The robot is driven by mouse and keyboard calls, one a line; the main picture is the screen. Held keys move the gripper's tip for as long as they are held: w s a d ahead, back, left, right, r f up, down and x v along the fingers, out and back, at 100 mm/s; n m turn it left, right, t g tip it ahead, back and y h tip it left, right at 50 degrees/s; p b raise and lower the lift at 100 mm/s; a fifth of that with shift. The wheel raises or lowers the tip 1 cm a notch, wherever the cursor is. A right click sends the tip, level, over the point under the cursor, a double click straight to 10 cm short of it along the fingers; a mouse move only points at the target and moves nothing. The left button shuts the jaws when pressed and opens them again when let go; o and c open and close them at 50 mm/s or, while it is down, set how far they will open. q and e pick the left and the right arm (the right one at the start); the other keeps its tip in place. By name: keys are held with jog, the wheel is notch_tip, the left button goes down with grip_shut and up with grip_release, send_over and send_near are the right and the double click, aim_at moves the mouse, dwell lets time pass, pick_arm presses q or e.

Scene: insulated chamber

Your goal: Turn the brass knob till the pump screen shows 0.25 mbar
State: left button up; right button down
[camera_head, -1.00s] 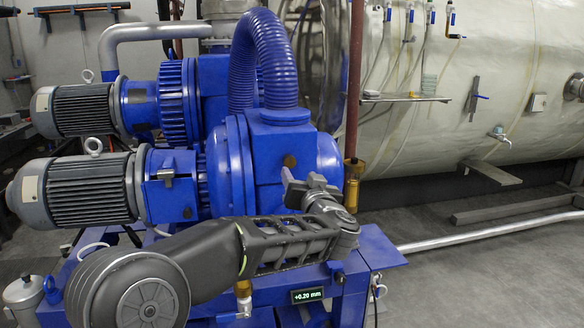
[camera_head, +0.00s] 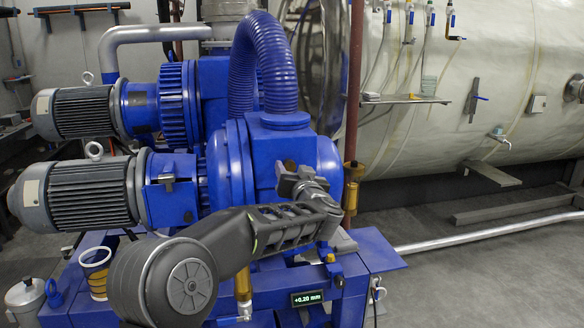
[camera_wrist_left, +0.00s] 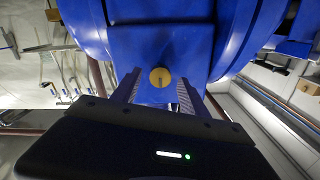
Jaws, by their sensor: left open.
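The brass knob (camera_wrist_left: 160,77) is a small round disc on the blue pump face, with a short dark slot or mark. In the wrist view it appears in the gap between the two fingers of my left gripper (camera_wrist_left: 157,93), which are open and apart from it on both sides. In the head view the knob (camera_head: 289,164) shows just above my left gripper (camera_head: 293,178), partly covered by it. I cannot tell how deep the knob sits between the fingers. The pump screen (camera_head: 307,298) on the blue frame reads +0.20 mm, its end cut short. My right gripper is not in view.
Grey motors (camera_head: 85,190) stand left of the blue pump housing (camera_head: 262,150). A ribbed blue hose (camera_head: 265,60) arches above. A brass cylinder (camera_head: 352,190) stands right of my gripper. A large steel chamber (camera_head: 460,110) fills the right back, with open floor in front.

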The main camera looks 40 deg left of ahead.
pick_arm(q)
jog(key=shift+w+a, duration=0.15)
jog(key=shift+a, duration=0.05)
grip_shut()
dwell(0.5)
